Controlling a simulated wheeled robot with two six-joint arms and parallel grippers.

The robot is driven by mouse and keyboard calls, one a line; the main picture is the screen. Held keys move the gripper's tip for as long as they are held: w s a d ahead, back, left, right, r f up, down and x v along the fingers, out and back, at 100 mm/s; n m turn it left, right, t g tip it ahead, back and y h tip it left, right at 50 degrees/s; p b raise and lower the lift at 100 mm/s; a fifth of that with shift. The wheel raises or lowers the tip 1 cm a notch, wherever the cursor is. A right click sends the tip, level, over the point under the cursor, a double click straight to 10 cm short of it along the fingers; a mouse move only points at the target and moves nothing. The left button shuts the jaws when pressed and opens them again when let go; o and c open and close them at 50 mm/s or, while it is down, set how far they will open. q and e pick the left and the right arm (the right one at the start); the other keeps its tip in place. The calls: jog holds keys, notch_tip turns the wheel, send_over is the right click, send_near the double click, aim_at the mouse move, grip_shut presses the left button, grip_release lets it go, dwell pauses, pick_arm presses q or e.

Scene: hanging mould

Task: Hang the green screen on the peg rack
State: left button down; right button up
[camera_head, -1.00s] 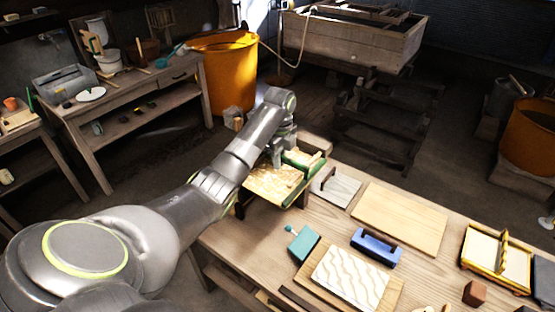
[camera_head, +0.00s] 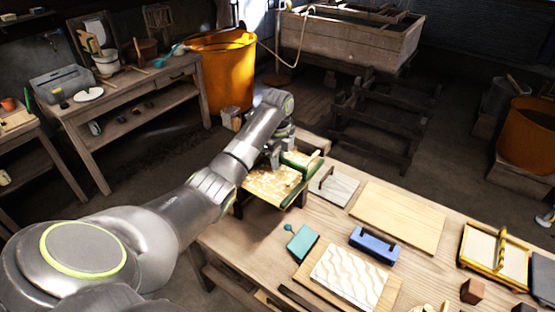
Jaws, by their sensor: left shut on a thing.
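The green screen (camera_head: 268,188), a tan sheet with green edging, is at the far left end of the workbench. It looks roughly flat, and I cannot tell whether it touches the bench. My left gripper (camera_head: 276,160) is over its back edge, shut on it; the fingertips are small and partly hidden by my wrist. My right gripper is not in view. I cannot make out a peg rack for certain; some items hang on the wall (camera_head: 158,22) at the upper left.
The workbench (camera_head: 232,243) holds a grey float (camera_head: 340,187), a bare board (camera_head: 398,216), a blue tool (camera_head: 375,249), a teal block (camera_head: 302,242), a wavy white panel (camera_head: 348,277) and a yellow-framed mould (camera_head: 480,252). An orange tub (camera_head: 228,75) stands behind my arm. Floor lies between the benches.

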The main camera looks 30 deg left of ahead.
pick_arm(q)
jog(key=shift+f, duration=0.25)
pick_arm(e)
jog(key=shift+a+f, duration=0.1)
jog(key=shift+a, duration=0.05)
pick_arm(q)
jog(key=c, duration=1.4)
grip_release()
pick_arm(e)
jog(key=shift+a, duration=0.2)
pick_arm(q)
jog(key=shift+r, duration=0.1)
